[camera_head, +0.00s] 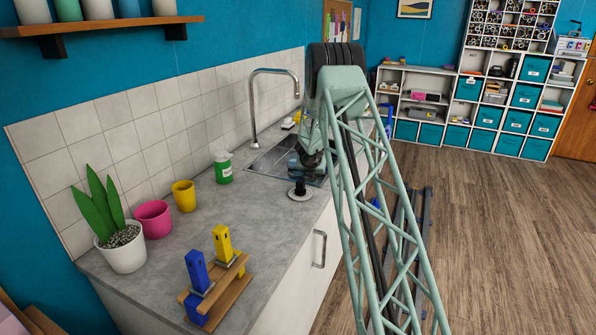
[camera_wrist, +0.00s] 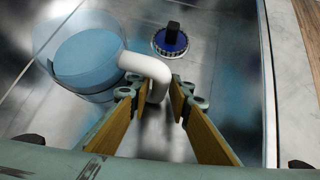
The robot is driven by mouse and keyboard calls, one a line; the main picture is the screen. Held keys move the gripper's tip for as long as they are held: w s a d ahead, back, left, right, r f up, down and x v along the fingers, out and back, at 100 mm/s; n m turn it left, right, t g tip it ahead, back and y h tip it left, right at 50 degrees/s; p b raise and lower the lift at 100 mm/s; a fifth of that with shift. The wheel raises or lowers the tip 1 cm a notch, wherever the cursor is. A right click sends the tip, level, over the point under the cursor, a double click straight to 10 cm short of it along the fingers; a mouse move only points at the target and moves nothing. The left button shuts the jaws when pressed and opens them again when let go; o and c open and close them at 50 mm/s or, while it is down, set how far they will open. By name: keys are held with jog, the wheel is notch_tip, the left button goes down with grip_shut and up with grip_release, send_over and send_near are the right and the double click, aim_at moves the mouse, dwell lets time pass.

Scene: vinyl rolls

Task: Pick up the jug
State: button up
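The jug (camera_wrist: 88,52) is translucent light blue with a white handle (camera_wrist: 152,70). In the wrist view it is at the upper left, on the shiny metal floor of the sink. My gripper (camera_wrist: 158,94) is open, with its yellow-brown finger pads on either side of the handle's near end. A narrow gap seems to show beside the handle; contact cannot be told. In the head view my arm reaches over the sink (camera_head: 262,160) and hides most of it, and the jug cannot be made out clearly there.
A blue and black round piece (camera_wrist: 170,40) lies beyond the handle. The tap (camera_head: 254,105) rises at the sink's left. A green cup (camera_head: 223,168), yellow cup (camera_head: 184,196), pink pot (camera_head: 153,219), plant (camera_head: 122,246) and wooden tool rack (camera_head: 218,288) stand on the counter.

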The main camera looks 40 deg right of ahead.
dwell(0.5)
grip_shut()
jog(key=shift+r, duration=0.1)
jog(key=shift+r+p, duration=2.3)
jog(key=shift+r, duration=2.65)
jog(key=shift+w+a+r, duration=0.1)
